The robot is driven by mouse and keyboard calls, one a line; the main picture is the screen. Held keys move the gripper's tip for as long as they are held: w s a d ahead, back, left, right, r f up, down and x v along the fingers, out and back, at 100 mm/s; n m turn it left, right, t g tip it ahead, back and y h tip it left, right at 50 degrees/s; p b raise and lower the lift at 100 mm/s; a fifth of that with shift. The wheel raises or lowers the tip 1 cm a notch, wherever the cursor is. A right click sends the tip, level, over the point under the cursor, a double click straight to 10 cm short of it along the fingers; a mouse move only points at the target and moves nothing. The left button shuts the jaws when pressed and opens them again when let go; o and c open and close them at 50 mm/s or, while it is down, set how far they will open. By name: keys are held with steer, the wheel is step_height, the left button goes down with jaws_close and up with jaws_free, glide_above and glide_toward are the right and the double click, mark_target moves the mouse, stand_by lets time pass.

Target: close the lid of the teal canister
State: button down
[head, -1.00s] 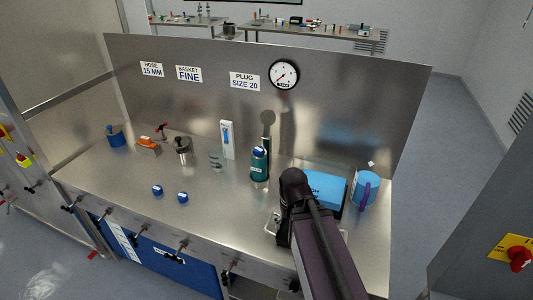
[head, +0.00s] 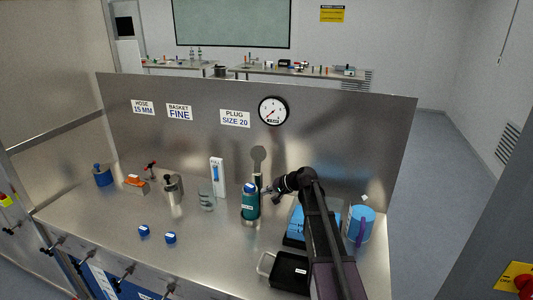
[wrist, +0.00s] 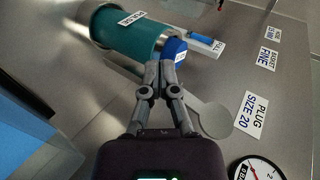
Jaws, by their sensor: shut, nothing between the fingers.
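The teal canister (head: 250,209) stands upright on the steel bench, with a blue cap with a white label (head: 249,187) at its top. In the wrist view the canister (wrist: 128,35) lies across the upper left, and the blue cap (wrist: 173,50) is just beyond my fingertips. My gripper (wrist: 160,66) is shut and empty, its tips close beside the cap; I cannot tell whether they touch. In the head view my gripper (head: 268,190) is right of the canister's top. A grey disc shape (head: 258,155) shows behind the canister; I cannot tell whether it is a raised lid or a shadow.
A blue box (head: 297,222), a black tray (head: 290,270) and a blue mug with a purple handle (head: 360,225) are to the right. Two blue plugs (head: 144,231) lie left. A glass beaker (head: 206,197) and a steel pot (head: 173,190) stand left. The steel panel (head: 330,140) rises behind.

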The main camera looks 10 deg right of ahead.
steer(key=w+d+r+m+t+y+b, duration=0.1)
steer(key=w+d+r+m+t, duration=0.15)
steer(key=w, duration=0.25)
steer(key=w+d+r+m+t+y, duration=0.1)
steer(key=w+d, duration=0.3)
steer(key=w, duration=0.2)
steer(key=m+t, duration=0.3)
glide_toward(269, 147)
steer(key=s+r, duration=0.2)
steer(key=s, duration=0.1)
steer(key=shift+s+a+b, duration=0.3)
steer(key=shift+a+b, duration=0.05)
steer(key=shift+b, duration=0.1)
steer(key=b+x, duration=0.1)
steer(key=x, duration=0.9)
steer(key=shift+w+d, duration=0.1)
steer(key=shift+w, duration=0.05)
steer(key=s+a, duration=0.1)
steer(key=s+a+r+p, duration=0.1)
steer(key=s, duration=0.1)
steer(key=shift+s, duration=0.2)
steer(key=shift+a, duration=0.1)
steer(key=shift+a, duration=0.15)
